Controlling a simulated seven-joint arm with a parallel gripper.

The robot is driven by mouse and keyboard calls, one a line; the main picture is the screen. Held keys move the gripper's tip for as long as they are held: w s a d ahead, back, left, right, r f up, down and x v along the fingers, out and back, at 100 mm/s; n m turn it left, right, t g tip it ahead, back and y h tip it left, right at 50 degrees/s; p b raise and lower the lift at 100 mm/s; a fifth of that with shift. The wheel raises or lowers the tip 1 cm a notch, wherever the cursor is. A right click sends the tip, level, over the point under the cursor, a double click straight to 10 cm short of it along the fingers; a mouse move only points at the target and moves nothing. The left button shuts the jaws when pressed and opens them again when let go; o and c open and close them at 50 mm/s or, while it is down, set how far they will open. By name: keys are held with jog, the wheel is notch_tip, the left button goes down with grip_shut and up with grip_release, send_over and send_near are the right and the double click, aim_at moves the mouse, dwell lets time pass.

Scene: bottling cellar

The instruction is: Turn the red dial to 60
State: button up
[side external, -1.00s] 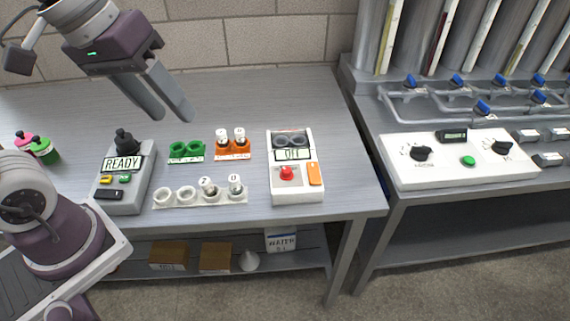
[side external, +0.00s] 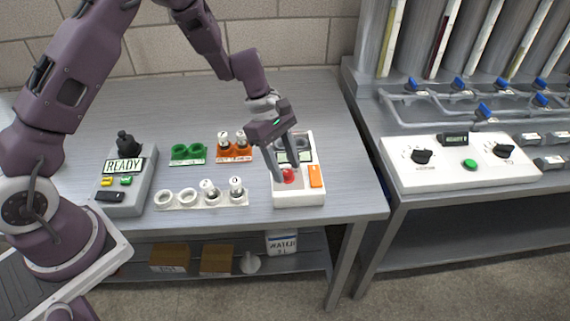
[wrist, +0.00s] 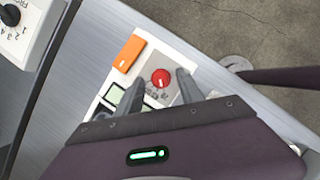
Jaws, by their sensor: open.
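The red dial (side external: 288,175) sits on the front half of a white device (side external: 299,199) on the table. In the wrist view the red dial (wrist: 160,78) shows a white pointer line and small scale marks around it, too small to read. My gripper (side external: 281,173) is above the dial, pointing down, with its fingers apart. In the wrist view my gripper's fingers (wrist: 160,88) stand on either side of the dial. I cannot tell whether they touch it. The device's display (wrist: 115,95) is partly hidden by my gripper.
An orange switch (side external: 316,176) is beside the dial on the same device. To the left are a white rack (side external: 173,202) with vials, an orange rack (side external: 234,156), a green rack (side external: 187,155) and a grey READY device (side external: 124,190). A white control panel (side external: 440,175) stands on the right bench.

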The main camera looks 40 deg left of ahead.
jog(key=shift+d+f, duration=0.1)
jog(key=shift+f, duration=0.1)
grip_shut()
jog(key=shift+m, duration=0.3)
jog(key=m, duration=0.2)
jog(key=m+g, duration=0.1)
jog(key=m, duration=0.1)
jog(key=m+g, duration=0.1)
jog(key=shift+w+r+m+y, duration=0.1)
jog(key=shift+w+m+y, duration=0.15)
jog(key=shift+m+y, duration=0.15)
jog(key=m, duration=0.2)
jog(key=m+g+y, duration=0.1)
jog(key=m, duration=0.2)
jog(key=shift+w+d+g, duration=0.1)
jog(key=shift+d+g, duration=0.1)
jog(key=shift+g, duration=0.1)
jog(key=shift+m+y, duration=0.3)
grip_release()
